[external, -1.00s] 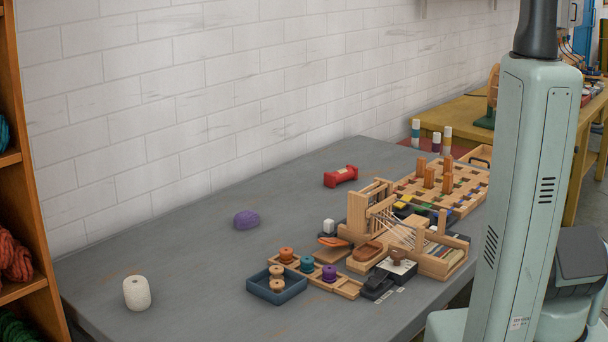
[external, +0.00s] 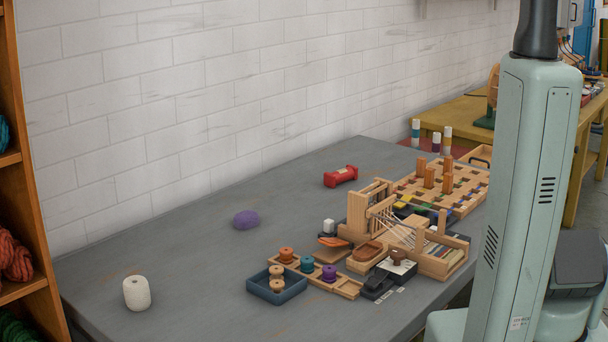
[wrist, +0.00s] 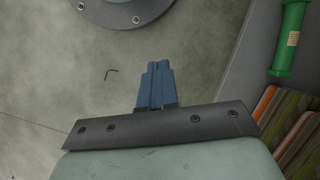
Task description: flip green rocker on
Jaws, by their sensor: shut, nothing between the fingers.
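I cannot make out a green rocker for certain in either view. In the external view a low dark box (external: 377,285) with small pale labels beside it sits at the table's front edge, but any rockers on it are too small to tell. Small green, yellow and blue pieces (external: 412,208) lie behind the loom, too small to identify. My gripper (wrist: 158,68) shows in the wrist view with its blue fingers together and nothing between them, above a grey floor and away from the tabletop things. It is not visible in the external view.
On the grey table (external: 190,275) stand a wooden loom (external: 372,210), a blue tray (external: 262,292) with spools, a purple skein (external: 246,219), a white skein (external: 137,293) and a red object (external: 340,176). The table's left half is mostly clear. The wrist view shows a green cylinder (wrist: 289,40).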

